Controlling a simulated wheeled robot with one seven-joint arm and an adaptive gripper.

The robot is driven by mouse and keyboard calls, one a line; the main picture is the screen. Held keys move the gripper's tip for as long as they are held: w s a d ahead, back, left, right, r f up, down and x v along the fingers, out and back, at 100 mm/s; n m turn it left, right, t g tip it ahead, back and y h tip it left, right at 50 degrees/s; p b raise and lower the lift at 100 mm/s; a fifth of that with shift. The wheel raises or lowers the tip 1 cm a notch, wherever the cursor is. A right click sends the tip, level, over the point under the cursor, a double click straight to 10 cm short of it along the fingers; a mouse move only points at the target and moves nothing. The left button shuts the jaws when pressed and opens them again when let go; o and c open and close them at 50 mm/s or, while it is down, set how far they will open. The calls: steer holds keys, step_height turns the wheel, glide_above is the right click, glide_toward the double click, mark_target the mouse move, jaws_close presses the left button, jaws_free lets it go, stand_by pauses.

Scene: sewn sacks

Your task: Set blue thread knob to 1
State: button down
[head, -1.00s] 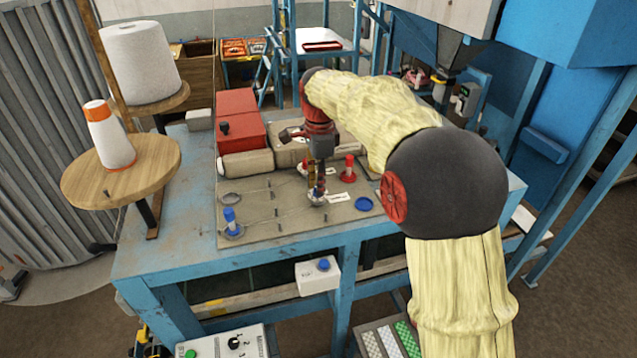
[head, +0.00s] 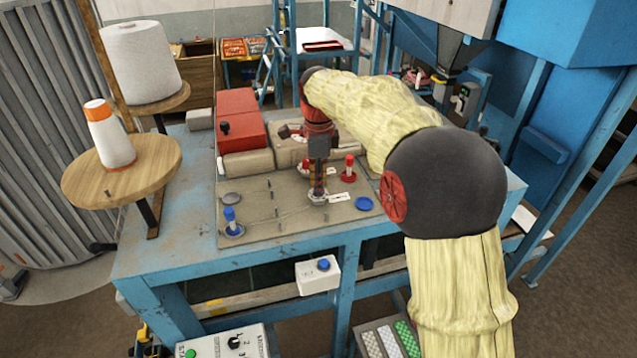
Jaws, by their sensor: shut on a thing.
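My gripper (head: 318,193) points straight down over the middle of the grey-brown panel (head: 285,226) on the blue table. It is shut on a small knob that stands on a pale round base (head: 318,201); the fingers hide most of the knob, so its colour and setting cannot be told. A white label (head: 339,197) lies just right of it. A blue peg (head: 230,216) stands upright on a round base at the panel's left front. A flat blue disc (head: 363,204) lies at the right. A red peg (head: 349,166) stands behind the label.
Thin threads and small pins cross the panel. A wooden stand (head: 75,188) with thread cones is at the left. A white box with a blue button (head: 318,276) hangs at the table's front.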

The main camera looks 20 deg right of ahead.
steer(key=c, duration=1.7)
jaws_free()
steer(key=shift+o, duration=0.2)
steer(key=shift+r, duration=0.1)
step_height(320, 180, up, 12)
steer(key=shift+s, duration=0.15)
steer(key=s+f+n+t+b, duration=0.2)
steer(key=s+f+n+b, duration=0.8)
steer(key=s+f+b, duration=0.5)
steer(key=s+f+n+t+b, duration=0.3)
steer(key=s+f+n+b, duration=0.7)
steer(key=s+f+b, duration=0.5)
steer(key=s+f, duration=0.4)
steer(key=f, duration=0.5)
steer(key=shift+a+f+n, duration=0.15)
steer(key=shift+f+n, duration=0.15)
steer(key=shift+n, duration=0.1)
